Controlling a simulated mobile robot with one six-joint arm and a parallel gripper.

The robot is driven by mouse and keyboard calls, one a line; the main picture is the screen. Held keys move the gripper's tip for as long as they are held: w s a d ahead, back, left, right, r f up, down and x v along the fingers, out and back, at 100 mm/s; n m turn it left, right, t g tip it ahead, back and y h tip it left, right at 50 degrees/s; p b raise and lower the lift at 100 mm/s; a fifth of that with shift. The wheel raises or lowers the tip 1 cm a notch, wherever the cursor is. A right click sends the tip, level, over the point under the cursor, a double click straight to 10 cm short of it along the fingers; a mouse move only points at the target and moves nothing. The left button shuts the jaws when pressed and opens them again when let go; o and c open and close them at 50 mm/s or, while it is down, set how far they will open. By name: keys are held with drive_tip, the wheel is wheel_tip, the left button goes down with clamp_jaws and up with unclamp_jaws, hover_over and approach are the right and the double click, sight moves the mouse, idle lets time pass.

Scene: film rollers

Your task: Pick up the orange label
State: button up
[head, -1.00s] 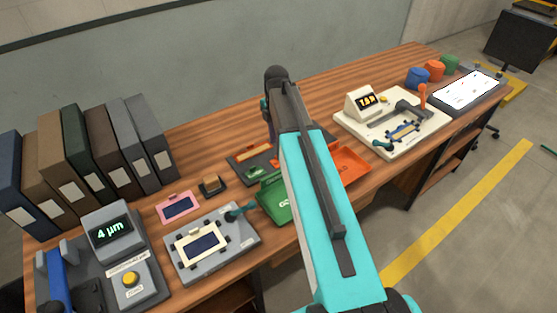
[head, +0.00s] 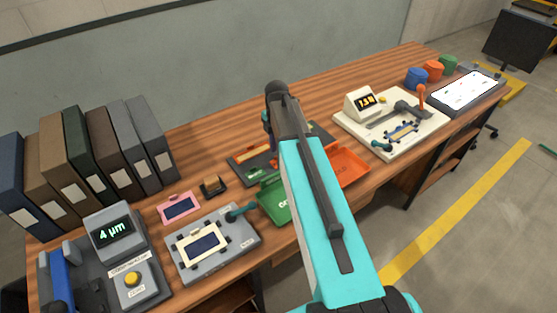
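I cannot make out the orange label for certain. A dark tray (head: 241,165) lies on the bench behind my arm, with a green piece (head: 255,174) at its left end and small coloured patches beside my arm. An orange tray (head: 352,168) and a green tray (head: 273,203) stand in front of it, partly covered by my arm. My gripper (head: 270,140) is at the far end of the arm, above or at the dark tray. Its fingers are mostly hidden, so I cannot tell whether it is open or holds anything.
At the left are several binders (head: 110,150), a gauge (head: 112,235) reading 4 µm, a pink frame (head: 180,207) and a grey fixture (head: 213,243). At the right are a white device (head: 393,122), coloured pots (head: 433,69) and a bright tablet (head: 467,90). The back strip of bench is clear.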

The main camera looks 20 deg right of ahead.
drive_tip(key=shift+f, duration=0.95)
clamp_jaws()
